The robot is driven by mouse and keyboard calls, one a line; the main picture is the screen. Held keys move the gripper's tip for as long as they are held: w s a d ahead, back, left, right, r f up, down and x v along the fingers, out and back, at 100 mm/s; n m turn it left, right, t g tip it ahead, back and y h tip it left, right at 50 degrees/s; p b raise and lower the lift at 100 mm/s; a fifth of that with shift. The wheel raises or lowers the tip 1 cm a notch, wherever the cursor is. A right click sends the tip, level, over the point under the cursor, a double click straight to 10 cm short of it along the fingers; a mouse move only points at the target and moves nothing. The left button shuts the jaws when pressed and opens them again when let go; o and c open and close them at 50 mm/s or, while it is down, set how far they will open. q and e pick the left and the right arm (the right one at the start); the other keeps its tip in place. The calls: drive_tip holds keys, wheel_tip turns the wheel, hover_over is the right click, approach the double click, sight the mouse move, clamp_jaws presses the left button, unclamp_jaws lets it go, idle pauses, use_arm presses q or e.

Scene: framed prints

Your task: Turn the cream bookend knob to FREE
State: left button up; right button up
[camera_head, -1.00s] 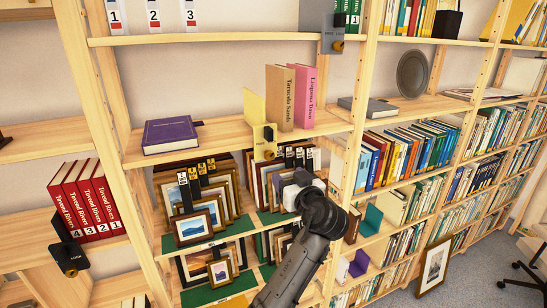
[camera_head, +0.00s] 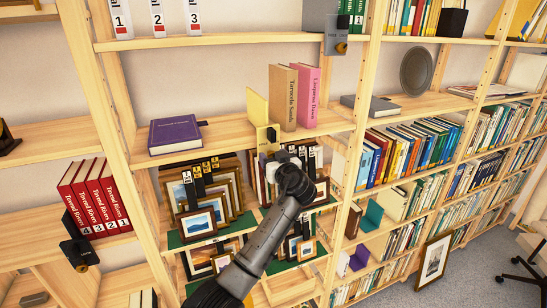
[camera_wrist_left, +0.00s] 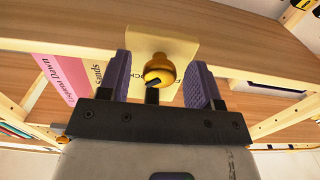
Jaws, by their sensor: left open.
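The cream bookend (camera_head: 256,108) stands on the shelf beside a tan book (camera_head: 283,98) and a pink book (camera_head: 306,96). Its front plate hangs over the shelf edge and also shows in the left wrist view (camera_wrist_left: 186,43). The round yellow knob (camera_wrist_left: 160,70) with a dark pointer mark is on that plate; lettering beside it is partly hidden. My left gripper (camera_wrist_left: 158,76) is open, its purple-padded fingers on either side of the knob with gaps showing. In the head view, my left gripper (camera_head: 272,155) is just below the plate. My right gripper is not in view.
A purple book (camera_head: 174,134) lies left on the same shelf. Framed prints (camera_head: 198,222) crowd the shelves below, close to my left arm. A grey bookend (camera_head: 336,36) is above right, a black one (camera_head: 80,250) lower left.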

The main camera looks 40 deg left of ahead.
use_arm(q)
drive_tip(key=shift+c, duration=0.2)
drive_tip(key=c, duration=0.9)
drive_tip(key=n+b, duration=1.7)
drive_tip(key=b, duration=0.1)
drive_tip(key=shift+w+d+n+b, duration=0.1)
drive_tip(key=shift+n+b, duration=0.2)
drive_tip(key=shift+n, duration=0.3)
